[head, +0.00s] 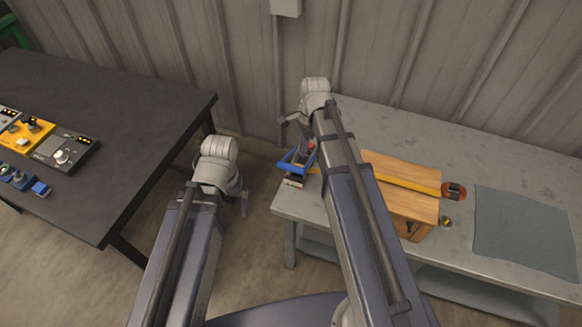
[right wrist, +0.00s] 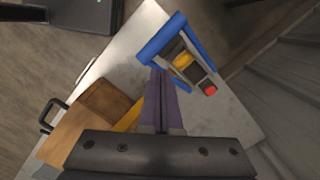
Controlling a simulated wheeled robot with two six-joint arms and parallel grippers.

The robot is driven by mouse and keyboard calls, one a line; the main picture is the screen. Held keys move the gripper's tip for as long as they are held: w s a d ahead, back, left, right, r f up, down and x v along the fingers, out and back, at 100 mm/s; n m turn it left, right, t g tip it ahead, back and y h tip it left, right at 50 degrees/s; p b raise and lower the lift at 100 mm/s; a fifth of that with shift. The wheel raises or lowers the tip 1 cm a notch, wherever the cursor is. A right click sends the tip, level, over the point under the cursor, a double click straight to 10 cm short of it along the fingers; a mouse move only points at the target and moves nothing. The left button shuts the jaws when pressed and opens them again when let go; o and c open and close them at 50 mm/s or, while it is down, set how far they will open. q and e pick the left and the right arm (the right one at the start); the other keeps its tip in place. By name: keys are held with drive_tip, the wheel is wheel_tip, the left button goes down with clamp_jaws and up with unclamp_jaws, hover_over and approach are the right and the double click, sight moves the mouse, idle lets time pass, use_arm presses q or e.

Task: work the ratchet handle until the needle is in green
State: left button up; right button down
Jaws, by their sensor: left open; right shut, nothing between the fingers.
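The ratchet has a blue frame-like handle (head: 291,161) and sits at the left end of the grey table. In the right wrist view the blue handle (right wrist: 163,38) shows beyond my fingers, with a yellow spool and a red knob (right wrist: 210,90) on the ratchet. My right gripper (right wrist: 161,72) is shut and empty, its tips close beside the blue handle; I cannot tell whether they touch it. A yellow strap (head: 402,183) crosses a wooden box (head: 415,205). My left gripper (head: 244,206) is open, hanging over the floor between the tables. I cannot make out the needle or its green zone.
A red-brown piece (head: 454,191) lies at the strap's right end, with a small round brass-coloured thing (head: 446,222) near it. A grey-blue mat (head: 524,232) lies on the right. A black table (head: 120,110) with several control boxes stands on the left, across a floor gap.

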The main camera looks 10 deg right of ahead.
idle(0.5)
drive_tip(key=shift+s+a+r+p, duration=0.2)
drive_tip(key=shift+a+r+p, duration=1.05)
drive_tip(key=shift+f, duration=0.1)
